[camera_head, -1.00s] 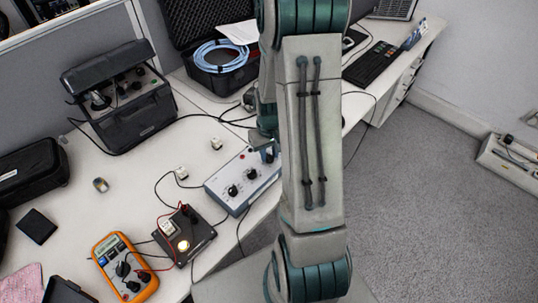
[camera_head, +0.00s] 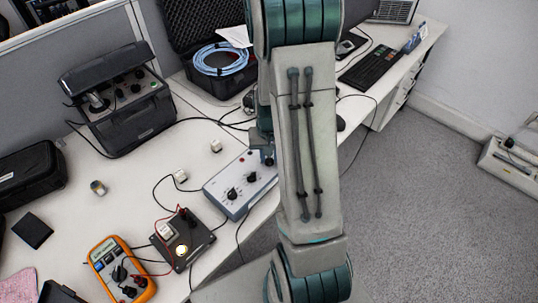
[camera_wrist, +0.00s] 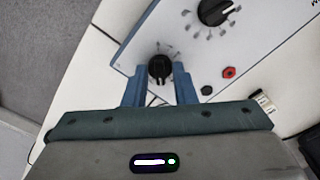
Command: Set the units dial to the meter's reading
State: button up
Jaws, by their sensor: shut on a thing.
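A grey-blue box with black dials (camera_head: 236,188) sits on the desk in the head view, partly hidden by my arm. In the wrist view, its panel (camera_wrist: 190,50) shows a dial (camera_wrist: 160,68) between my fingers and a larger dial (camera_wrist: 214,12) further up. My gripper (camera_wrist: 160,80) is shut on the nearer dial. In the head view my gripper is mostly hidden behind my arm. An orange multimeter (camera_head: 120,270) lies at the front left with leads plugged in; its reading is too small to make out. I cannot read the dial labels.
A black board with a lit lamp (camera_head: 186,240) lies between meter and box. A black instrument case (camera_head: 120,100) and an open case with blue cable (camera_head: 220,60) stand behind. Small blocks (camera_head: 180,176) and cables lie on the desk. Red and black sockets (camera_wrist: 229,72) are beside the held dial.

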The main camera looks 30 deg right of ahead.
jog(key=o, duration=1)
notch_tip(320, 180, up, 14)
jog(key=shift+f, duration=0.1)
jog(key=s+a+r+n+t, duration=0.2)
jog(key=s+a+r+n, duration=0.2)
jog(key=s+a+r, duration=0.3)
jog(key=s+a, duration=0.4)
jog(key=s, duration=0.1)
jog(key=shift+s+a+n+t, duration=0.3)
jog(key=shift+s+n+t, duration=0.1)
